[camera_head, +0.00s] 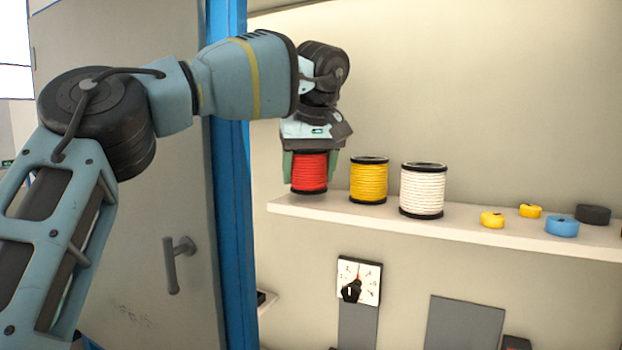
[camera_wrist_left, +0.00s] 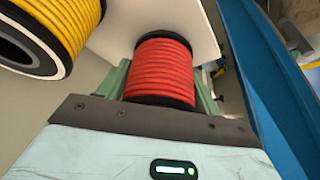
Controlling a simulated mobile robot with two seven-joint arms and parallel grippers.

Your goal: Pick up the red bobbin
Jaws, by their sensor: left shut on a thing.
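The red bobbin (camera_head: 309,172) has black end flanges and sits upright at the left end of the shelf, at shelf height. My left gripper (camera_head: 309,168) comes down over it from above and is shut on it, one finger on each side. In the left wrist view the red bobbin (camera_wrist_left: 161,72) is between the two green fingers of my left gripper (camera_wrist_left: 160,85). Whether its base touches the shelf cannot be told. My right gripper is not in view.
A yellow bobbin (camera_head: 369,181) and a white bobbin (camera_head: 422,190) stand to the right on the shelf (camera_head: 460,226). Small yellow, blue and black rolls lie farther right. A blue post (camera_head: 232,200) and a grey door (camera_head: 170,200) are at the left. A dial (camera_head: 359,281) is below.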

